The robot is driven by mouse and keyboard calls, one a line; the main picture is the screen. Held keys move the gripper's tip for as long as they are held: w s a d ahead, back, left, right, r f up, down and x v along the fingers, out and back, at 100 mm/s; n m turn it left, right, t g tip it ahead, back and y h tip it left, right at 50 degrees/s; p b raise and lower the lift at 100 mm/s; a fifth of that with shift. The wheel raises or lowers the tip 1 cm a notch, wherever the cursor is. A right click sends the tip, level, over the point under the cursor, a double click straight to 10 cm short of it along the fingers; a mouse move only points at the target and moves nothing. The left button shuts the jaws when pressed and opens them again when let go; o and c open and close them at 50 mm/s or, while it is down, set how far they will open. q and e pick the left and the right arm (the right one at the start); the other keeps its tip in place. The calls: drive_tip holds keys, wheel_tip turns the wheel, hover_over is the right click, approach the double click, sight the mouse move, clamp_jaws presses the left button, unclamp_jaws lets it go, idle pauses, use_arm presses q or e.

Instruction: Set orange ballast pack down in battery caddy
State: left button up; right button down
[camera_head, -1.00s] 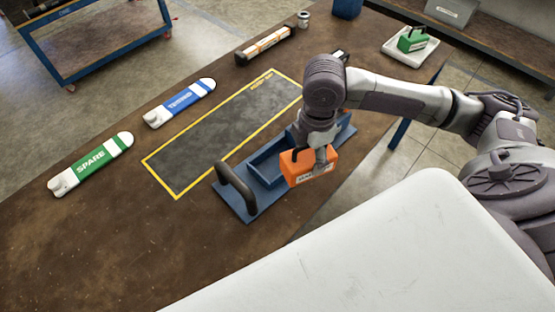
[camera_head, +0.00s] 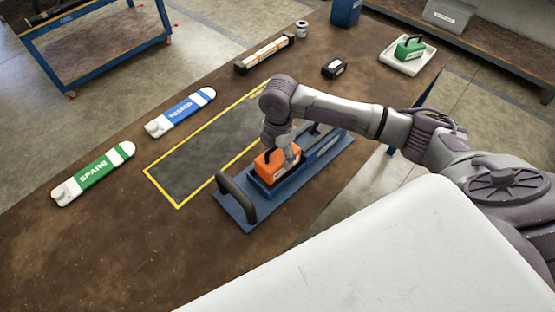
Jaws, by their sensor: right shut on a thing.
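The orange ballast pack (camera_head: 267,166) sits at the near-left compartment of the blue battery caddy (camera_head: 240,212), with its lower part behind the compartment wall. Whether it touches the caddy floor is hidden. The caddy has dark handles at its ends and lies on the brown table. My right gripper (camera_head: 288,155) is shut on the orange ballast pack from above, at its right side. My left gripper is not in view.
A yellow-edged dark mat (camera_head: 190,165) lies behind the caddy. Green SPARE (camera_head: 93,174) and blue (camera_head: 181,113) bars lie to the left. A black pack (camera_head: 334,68), a rack with a white-orange bar (camera_head: 264,55) and a tray with a green pack (camera_head: 408,52) are farther back.

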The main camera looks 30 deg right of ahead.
sight(277, 160)
drive_tip(key=shift+w+f, duration=0.1)
drive_tip(key=shift+w, duration=0.15)
wheel_tip(277, 160, down, 3)
drive_tip(key=shift+r+p, duration=0.1)
drive_tip(key=shift+p, duration=0.3)
drive_tip(key=shift+f, duration=0.6)
drive_tip(key=shift+f, duration=0.15)
drive_tip(key=shift+c, duration=0.8)
unclamp_jaws()
drive_tip(key=shift+s, duration=0.1)
wheel_tip(277, 160, up, 12)
drive_tip(key=shift+r+b, duration=0.15)
drive_tip(key=shift+b, duration=0.4)
